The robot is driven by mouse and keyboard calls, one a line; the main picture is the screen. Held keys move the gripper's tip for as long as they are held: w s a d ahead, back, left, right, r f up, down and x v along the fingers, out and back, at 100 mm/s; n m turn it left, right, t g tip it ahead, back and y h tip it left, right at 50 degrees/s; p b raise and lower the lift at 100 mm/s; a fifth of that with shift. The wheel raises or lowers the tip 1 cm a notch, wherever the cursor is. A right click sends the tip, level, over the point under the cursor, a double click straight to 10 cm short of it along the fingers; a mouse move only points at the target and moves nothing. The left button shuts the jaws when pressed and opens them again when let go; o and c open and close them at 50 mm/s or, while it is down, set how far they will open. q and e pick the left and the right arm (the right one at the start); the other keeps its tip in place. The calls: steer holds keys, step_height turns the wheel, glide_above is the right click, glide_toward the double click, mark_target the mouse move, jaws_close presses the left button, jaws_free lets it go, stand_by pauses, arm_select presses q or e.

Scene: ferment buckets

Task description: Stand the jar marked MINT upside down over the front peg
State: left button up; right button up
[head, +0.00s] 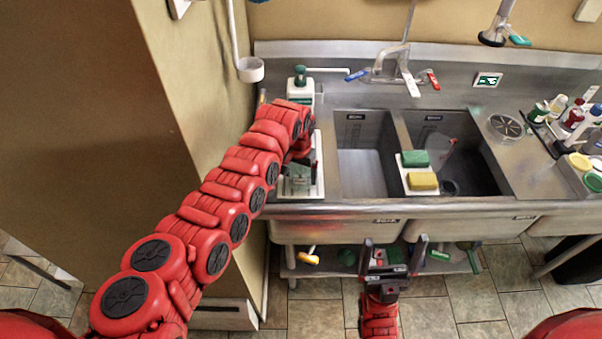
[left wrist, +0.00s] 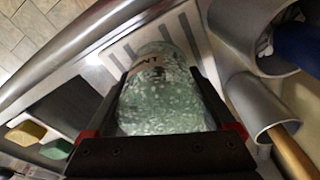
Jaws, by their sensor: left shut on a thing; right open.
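My left gripper (head: 299,181) is shut on a clear glass jar (left wrist: 162,98) over the left drainboard. In the left wrist view the jar is between the two dark fingers, and the end of its label shows letters like "NT". Whether the jar is upright or inverted I cannot tell. A white grooved rack (head: 319,187) lies under and beside the left gripper; its slots also show in the left wrist view (left wrist: 120,52). I cannot make out the front peg. My right gripper (head: 393,243) is open and empty in front of the sink.
A white soap bottle with a green top (head: 300,78) stands behind the left gripper. Grey holders (left wrist: 250,100) are close to the jar. A green sponge (head: 414,158) and yellow sponge (head: 422,181) lie on a tray across the basins. Bottles (head: 573,115) stand far right.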

mark_target(300, 168)
arm_select(q)
steer(key=shift+f+b, duration=0.4)
steer(key=shift+f, duration=0.1)
steer(key=o, duration=1.2)
steer(key=shift+o, duration=0.2)
steer(key=shift+r, duration=0.15)
steer(key=shift+s+r+p, duration=0.15)
steer(key=shift+r+p, duration=0.65)
steer(key=shift+r, duration=0.05)
steer(key=shift+a+r, duration=0.1)
steer(key=shift+r, duration=0.05)
steer(key=shift+s+r+p, duration=0.1)
steer(key=shift+r+p, duration=0.4)
steer(key=shift+r, duration=0.35)
steer(key=shift+r, duration=0.1)
